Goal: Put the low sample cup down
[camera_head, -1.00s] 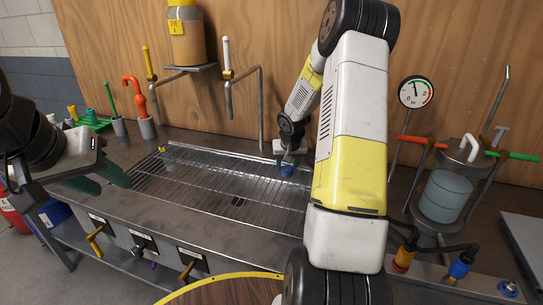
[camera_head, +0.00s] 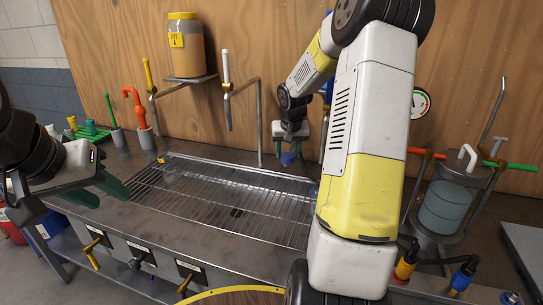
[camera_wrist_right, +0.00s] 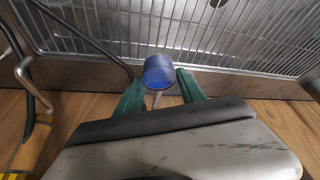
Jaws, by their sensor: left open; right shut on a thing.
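The low sample cup (camera_head: 288,159) is a small blue cup held by my right gripper (camera_head: 292,145) near the back edge of the wire rack. In the right wrist view the cup (camera_wrist_right: 158,70) sits between the green fingers of the right gripper (camera_wrist_right: 160,88), with a thin pale stem below it. The cup appears raised above the rack; the exact gap cannot be told. My left gripper (camera_head: 100,193) is open and empty at the rack's left front. My right arm hides the rack's right end.
The wire rack (camera_head: 220,200) is largely bare. Taps (camera_head: 227,90) and a dye jar (camera_head: 186,45) on a shelf stand along the wooden back wall. A small blue patch (camera_head: 313,190) shows beside my arm. A clear tank (camera_head: 446,205) stands at right.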

